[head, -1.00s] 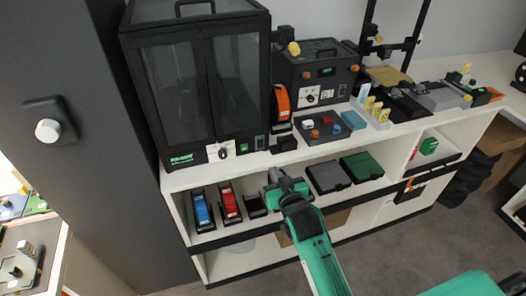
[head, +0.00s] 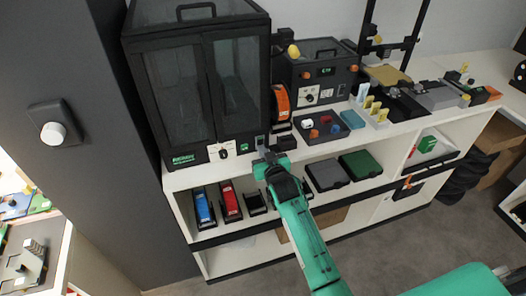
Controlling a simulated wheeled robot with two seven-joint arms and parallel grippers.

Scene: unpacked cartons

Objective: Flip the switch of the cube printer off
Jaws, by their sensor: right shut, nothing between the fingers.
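The cube printer, as I take it, is the large black cabinet (head: 140,142) with two glass doors, at the back left on the white counter. The switch's position is too small to tell. My right gripper (head: 265,156) is shut and empty, its tip just below and in front of that plate. I cannot tell whether they touch. My left gripper is not in view.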

